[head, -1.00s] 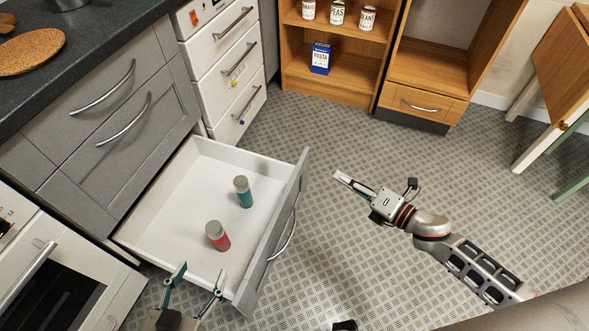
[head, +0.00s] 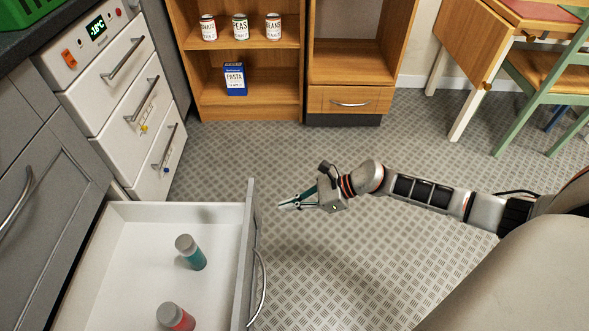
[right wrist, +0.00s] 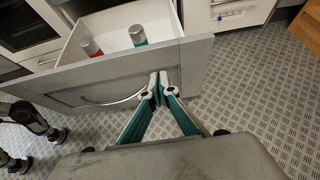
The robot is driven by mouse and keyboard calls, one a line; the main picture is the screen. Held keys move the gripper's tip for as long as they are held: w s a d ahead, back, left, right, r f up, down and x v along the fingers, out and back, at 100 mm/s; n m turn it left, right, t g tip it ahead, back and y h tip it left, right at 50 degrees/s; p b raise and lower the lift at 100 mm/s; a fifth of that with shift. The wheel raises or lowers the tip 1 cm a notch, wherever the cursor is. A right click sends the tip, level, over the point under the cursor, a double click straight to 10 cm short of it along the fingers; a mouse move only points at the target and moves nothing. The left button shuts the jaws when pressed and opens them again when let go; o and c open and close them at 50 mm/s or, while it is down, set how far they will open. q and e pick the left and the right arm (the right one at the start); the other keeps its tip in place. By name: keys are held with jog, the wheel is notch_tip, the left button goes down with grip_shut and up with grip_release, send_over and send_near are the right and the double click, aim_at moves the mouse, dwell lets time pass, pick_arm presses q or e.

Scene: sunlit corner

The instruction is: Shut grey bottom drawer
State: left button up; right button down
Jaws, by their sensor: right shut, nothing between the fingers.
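The grey bottom drawer (head: 244,262) stands pulled out at the lower left of the head view. Its white inside holds a teal jar (head: 191,252) and a red jar (head: 175,317), both with grey lids. Its bar handle (head: 262,285) is on the outer face. My right gripper (head: 283,205) is shut and empty, just right of the drawer front near its far end. In the right wrist view its fingertips (right wrist: 159,80) overlap the drawer front (right wrist: 110,75), right of the handle; I cannot tell whether they touch it. My left gripper is not in the head view.
A white drawer unit (head: 125,85) stands beyond the open drawer. A wooden shelf (head: 215,110) with cans and a blue pasta box (head: 235,78) is at the back. A green chair (head: 545,85) and a wooden table (head: 480,45) are at the right. The patterned floor between is clear.

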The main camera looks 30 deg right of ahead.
aim_at(251, 213)
jog(key=x, duration=0.4)
jog(key=r+x, duration=0.1)
jog(key=x, duration=0.2)
jog(key=shift+w+a+r, duration=0.15)
jog(key=shift+a, duration=0.15)
pick_arm(q)
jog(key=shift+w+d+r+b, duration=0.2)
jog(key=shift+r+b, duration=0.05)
jog(key=shift+b, duration=0.05)
pick_arm(e)
jog(key=shift+w+a, duration=0.3)
jog(key=shift+a, duration=0.15)
jog(key=shift+a, duration=0.1)
